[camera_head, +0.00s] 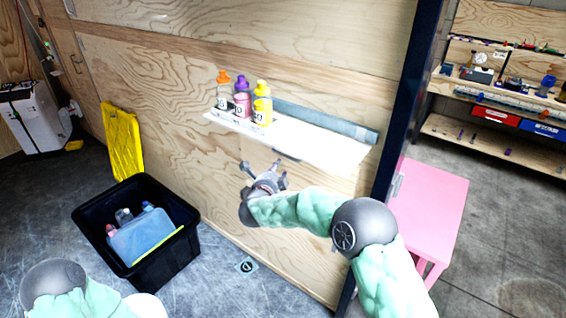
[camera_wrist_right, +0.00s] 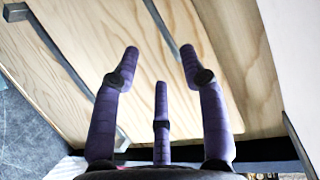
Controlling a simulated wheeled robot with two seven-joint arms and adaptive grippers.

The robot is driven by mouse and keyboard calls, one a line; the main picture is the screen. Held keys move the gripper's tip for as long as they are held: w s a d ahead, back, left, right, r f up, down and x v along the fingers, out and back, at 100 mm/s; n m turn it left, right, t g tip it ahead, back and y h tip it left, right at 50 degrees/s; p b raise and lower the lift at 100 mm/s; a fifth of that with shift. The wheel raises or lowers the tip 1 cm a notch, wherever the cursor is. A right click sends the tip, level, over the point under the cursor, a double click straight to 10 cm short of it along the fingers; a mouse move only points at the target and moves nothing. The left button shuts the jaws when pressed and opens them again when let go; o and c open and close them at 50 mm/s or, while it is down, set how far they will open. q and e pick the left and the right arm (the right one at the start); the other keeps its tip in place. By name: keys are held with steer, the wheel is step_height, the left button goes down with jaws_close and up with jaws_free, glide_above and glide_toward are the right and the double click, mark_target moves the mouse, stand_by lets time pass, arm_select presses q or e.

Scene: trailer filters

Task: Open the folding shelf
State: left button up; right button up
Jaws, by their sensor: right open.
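The white folding shelf (camera_head: 310,143) sticks out from the plywood wall, roughly level in the head view. A grey-blue bar (camera_head: 325,118) runs along its back, and a small dark piece (camera_head: 286,155) shows at its front edge. Three bottles in a white holder (camera_head: 236,122) stand at its left end. My right gripper (camera_head: 262,168) is open and empty, below and in front of the shelf. In the right wrist view its spread purple fingers (camera_wrist_right: 159,55) point at plywood, with a pale panel (camera_wrist_right: 293,45) at the right. My left gripper is out of the picture.
A black crate (camera_head: 185,262) with bottles and a blue container stands on the floor at the left, with a yellow lid (camera_head: 122,140) against the wall behind it. A dark post (camera_head: 408,95) and a pink table (camera_head: 430,205) stand right of the shelf.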

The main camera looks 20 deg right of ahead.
steer(key=b+x, duration=0.2)
steer(key=x, duration=0.7)
steer(key=shift+w, duration=0.3)
steer(key=shift+d+f, duration=0.1)
steer(key=shift+f, duration=0.05)
jaws_close()
